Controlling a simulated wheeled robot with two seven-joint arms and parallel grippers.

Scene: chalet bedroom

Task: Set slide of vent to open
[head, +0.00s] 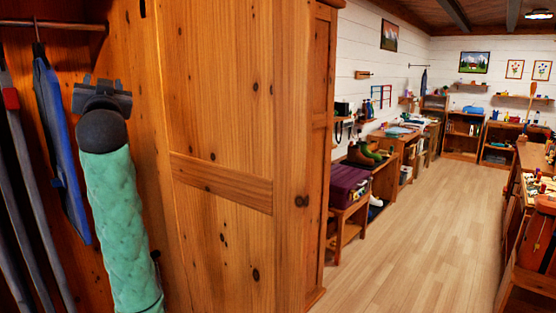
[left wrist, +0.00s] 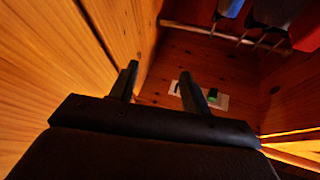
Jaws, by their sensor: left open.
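In the left wrist view a small pale plate, which looks like the vent (left wrist: 223,102), is on the wooden wall inside the wardrobe. A small green part, perhaps its slide (left wrist: 213,96), shows on it just right of my right-hand finger. That finger hides part of the plate, and I cannot tell the slide's setting. My left gripper (left wrist: 158,70) is open and empty, its fingers apart and pointing towards that wall. In the head view the left gripper (head: 101,92) is raised inside the wardrobe, above my green-sleeved arm; the vent does not show there. My right gripper is not in view.
Clothes hang close to the arm, including a blue garment (head: 62,150), from a rod (head: 60,25). The rod also shows in the left wrist view (left wrist: 200,31). The wardrobe door (head: 225,120) stands right of the arm. Open floor (head: 420,240) lies further right.

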